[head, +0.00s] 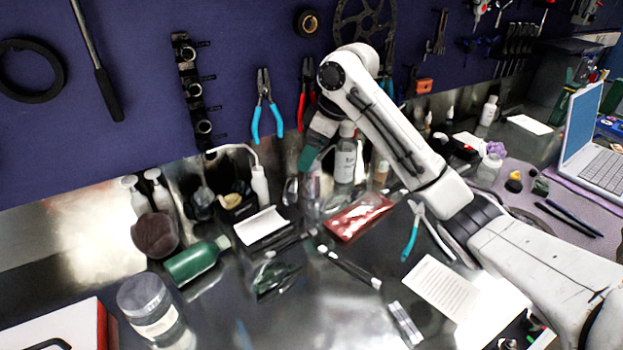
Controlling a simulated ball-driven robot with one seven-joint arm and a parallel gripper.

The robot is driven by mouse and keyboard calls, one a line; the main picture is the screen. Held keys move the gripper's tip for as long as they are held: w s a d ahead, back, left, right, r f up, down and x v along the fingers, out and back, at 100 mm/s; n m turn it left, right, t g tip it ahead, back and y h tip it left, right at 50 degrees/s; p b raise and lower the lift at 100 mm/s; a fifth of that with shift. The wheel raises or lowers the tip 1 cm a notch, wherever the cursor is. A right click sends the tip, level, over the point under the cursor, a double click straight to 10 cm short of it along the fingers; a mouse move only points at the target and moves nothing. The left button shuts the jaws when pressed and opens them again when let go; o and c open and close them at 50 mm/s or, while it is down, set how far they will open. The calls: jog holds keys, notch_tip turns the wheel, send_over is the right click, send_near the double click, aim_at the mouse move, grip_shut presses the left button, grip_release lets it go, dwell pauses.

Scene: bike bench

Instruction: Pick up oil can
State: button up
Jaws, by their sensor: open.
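A slim white bottle (259,184) with a thin bent spout stands upright at the back of the bench, left of my gripper; it is the thing here most like an oil can, but I cannot be certain. A green bottle (195,262) lies on its side at the left. My gripper (309,160) is open at the back of the bench, in front of the tool wall and just left of a clear labelled bottle (345,160). It is apart from the white bottle. Its fingertips are small and partly blend with the bottles behind.
A red tray (358,217), blue-handled pliers (411,238) and a paper sheet (441,287) lie on the bench. A lidded jar (150,308) stands at front left. A laptop (592,150) is at far right. Bare metal shows at front centre.

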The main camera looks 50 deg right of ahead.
jog(key=shift+x, duration=1)
grip_shut()
jog(key=shift+r, duration=0.1)
